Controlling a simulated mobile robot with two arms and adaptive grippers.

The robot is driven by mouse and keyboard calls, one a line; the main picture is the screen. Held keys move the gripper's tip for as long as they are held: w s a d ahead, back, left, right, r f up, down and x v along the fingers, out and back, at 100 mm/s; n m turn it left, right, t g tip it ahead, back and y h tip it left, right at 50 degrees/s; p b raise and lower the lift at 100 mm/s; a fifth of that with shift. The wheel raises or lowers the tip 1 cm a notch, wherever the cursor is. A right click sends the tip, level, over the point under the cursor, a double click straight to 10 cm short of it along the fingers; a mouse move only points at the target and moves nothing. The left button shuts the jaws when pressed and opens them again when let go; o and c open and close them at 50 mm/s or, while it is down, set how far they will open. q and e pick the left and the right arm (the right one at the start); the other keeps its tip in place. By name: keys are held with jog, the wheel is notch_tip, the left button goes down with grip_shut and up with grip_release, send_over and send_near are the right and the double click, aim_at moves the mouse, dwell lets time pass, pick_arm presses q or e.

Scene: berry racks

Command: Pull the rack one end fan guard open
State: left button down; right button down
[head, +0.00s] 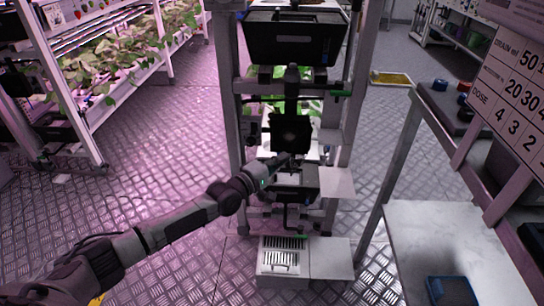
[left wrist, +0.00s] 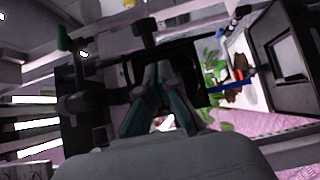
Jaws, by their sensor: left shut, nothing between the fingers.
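The end of the rack (head: 233,120) stands upright in the middle of the head view. A dark square panel with a round centre (head: 290,133), which looks like the fan guard, sits at mid height on it. My left gripper (head: 284,160) is just below this panel in the head view, shut and empty. In the left wrist view its fingers (left wrist: 160,88) are together in front of a dark panel (left wrist: 188,68). I cannot tell whether they touch it. The guard's hinge and opening angle are unclear. My right gripper is not in view.
A white box with a slotted grille (head: 280,262) stands at the rack's foot. A bench (head: 440,235) with a blue tray (head: 450,290) is at the right. A planted rack (head: 75,110) is at the left. Metal floor (head: 185,140) is clear between the racks.

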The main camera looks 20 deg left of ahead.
pick_arm(q)
jog(key=shift+d, duration=0.35)
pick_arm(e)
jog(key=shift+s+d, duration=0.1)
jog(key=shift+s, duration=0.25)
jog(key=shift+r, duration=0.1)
